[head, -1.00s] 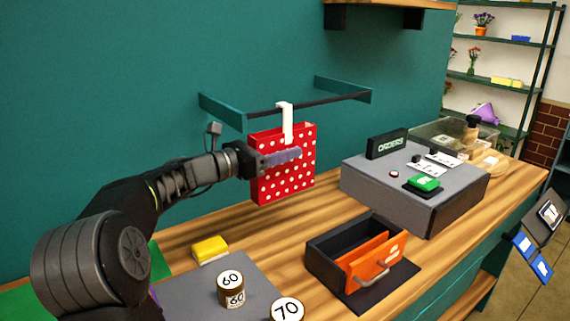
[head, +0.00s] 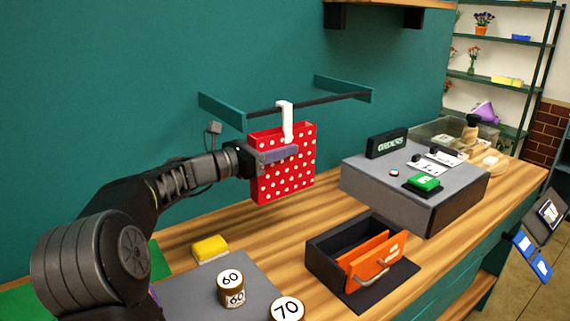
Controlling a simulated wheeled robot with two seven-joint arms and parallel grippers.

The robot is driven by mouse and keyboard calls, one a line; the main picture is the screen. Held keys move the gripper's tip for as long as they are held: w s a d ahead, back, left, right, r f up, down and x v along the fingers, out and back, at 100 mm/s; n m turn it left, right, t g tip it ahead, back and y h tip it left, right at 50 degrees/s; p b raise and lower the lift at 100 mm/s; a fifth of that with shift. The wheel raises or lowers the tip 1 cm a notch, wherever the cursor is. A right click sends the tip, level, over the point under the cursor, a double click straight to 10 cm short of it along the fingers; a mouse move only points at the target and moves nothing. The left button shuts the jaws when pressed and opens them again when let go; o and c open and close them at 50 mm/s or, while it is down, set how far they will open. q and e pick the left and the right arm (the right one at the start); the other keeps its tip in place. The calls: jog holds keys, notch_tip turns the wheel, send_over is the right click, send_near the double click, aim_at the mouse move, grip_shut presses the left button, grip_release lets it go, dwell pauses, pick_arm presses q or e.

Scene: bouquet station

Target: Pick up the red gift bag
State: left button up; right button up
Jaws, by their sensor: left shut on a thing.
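The red gift bag (head: 284,180) with white dots hangs upright from a dark rail (head: 320,101) on the teal wall. A white strap or hook (head: 286,122) joins its top to the rail. My left gripper (head: 281,154) reaches in from the left and is shut on the bag, across its upper front just below the white strap. The fingers overlap the bag, so the exact contact is hidden. The bag's bottom is close to the wooden counter; I cannot tell if it touches. My right gripper is not in view.
A grey box (head: 400,195) with an orders sign (head: 387,142) stands right of the bag. An open drawer with an orange front (head: 372,263) sits before it. A yellow block (head: 210,248) and round pieces marked 60 (head: 230,283) and 70 (head: 287,310) are nearer.

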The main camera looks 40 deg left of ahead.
aim_at(283, 135)
pick_arm(q)
grip_shut()
jog(key=shift+r, duration=0.15)
jog(key=shift+r, duration=0.5)
jog(key=shift+s+d+r+b, duration=0.15)
jog(key=shift+d+r, duration=0.1)
jog(key=shift+r, duration=0.3)
jog(key=shift+w+d+r+b, duration=0.1)
jog(key=shift+d+r+b, duration=0.1)
jog(key=shift+r, duration=0.3)
jog(key=s+d+b, duration=0.2)
jog(key=d, duration=0.6)
jog(key=s+d+b, duration=0.1)
jog(key=s+d, duration=0.2)
jog(key=d, duration=0.5)
jog(key=shift+d+b, duration=0.25)
jog(key=shift+b, duration=0.1)
